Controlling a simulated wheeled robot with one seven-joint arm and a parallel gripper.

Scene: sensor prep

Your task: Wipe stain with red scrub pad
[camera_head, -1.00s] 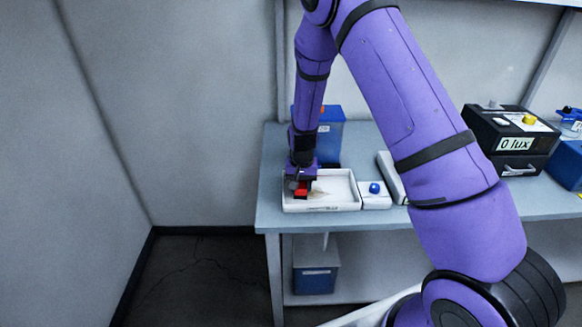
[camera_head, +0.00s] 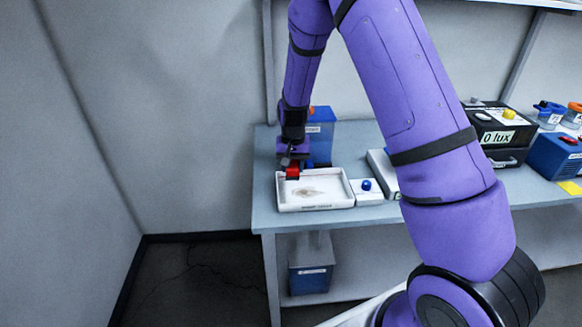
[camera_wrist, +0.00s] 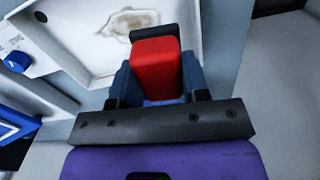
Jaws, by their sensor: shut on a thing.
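My gripper (camera_head: 291,164) is shut on the red scrub pad (camera_head: 292,172), at the back left of the white tray (camera_head: 345,202). In the wrist view the red pad (camera_wrist: 156,68) sits between the fingers, with a dark strip along its far end. A brownish stain (camera_head: 308,192) lies on the tray floor, in front and to the right of the pad. In the wrist view the stain (camera_wrist: 128,22) shows just beyond the pad, partly hidden by it. I cannot tell whether the pad touches the tray.
A blue bin (camera_head: 321,135) stands behind the tray. A white box with a blue knob (camera_head: 366,185) is beside the tray on the right. A black box reading 0 lux (camera_head: 498,137) and a blue case (camera_head: 556,157) stand farther right on the table (camera_head: 470,202).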

